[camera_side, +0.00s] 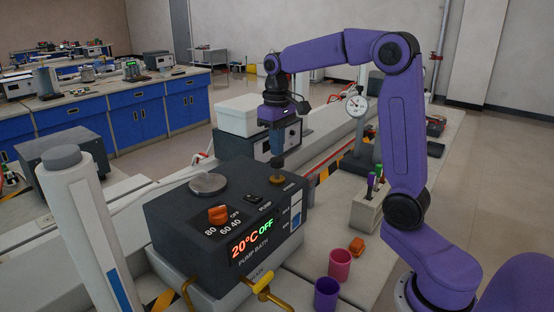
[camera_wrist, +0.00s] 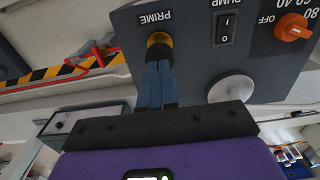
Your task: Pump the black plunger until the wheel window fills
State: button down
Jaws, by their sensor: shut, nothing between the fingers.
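A dark grey pump bath box (camera_side: 180,228) stands on the bench, its display reading "20°C OFF". The plunger (camera_side: 277,178) rises from the top of the box at its back right, with a brass collar; in the wrist view the collar and dark cap (camera_wrist: 158,42) sit below the PRIME label. My gripper (camera_side: 277,158) is shut and points down right over the plunger; its blue fingertips (camera_wrist: 157,64) hide part of it. I cannot tell whether they touch it. A narrow window (camera_side: 296,212) on the front right shows white above and blue below; no wheel can be made out.
On the box are an orange knob (camera_side: 218,214), a PUMP switch (camera_side: 255,197) and a round grey lid (camera_side: 208,184). A tall white cylinder (camera_side: 88,220) stands at left. Pink (camera_side: 340,264) and purple (camera_side: 326,292) cups stand at right, with an orange piece (camera_side: 357,245) behind.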

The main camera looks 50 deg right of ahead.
aim_at(277, 159)
jog(key=shift+f, duration=1.8)
jog(key=shift+r, duration=1.9)
jog(key=shift+r, duration=2.5)
jog(key=shift+a, duration=0.1)
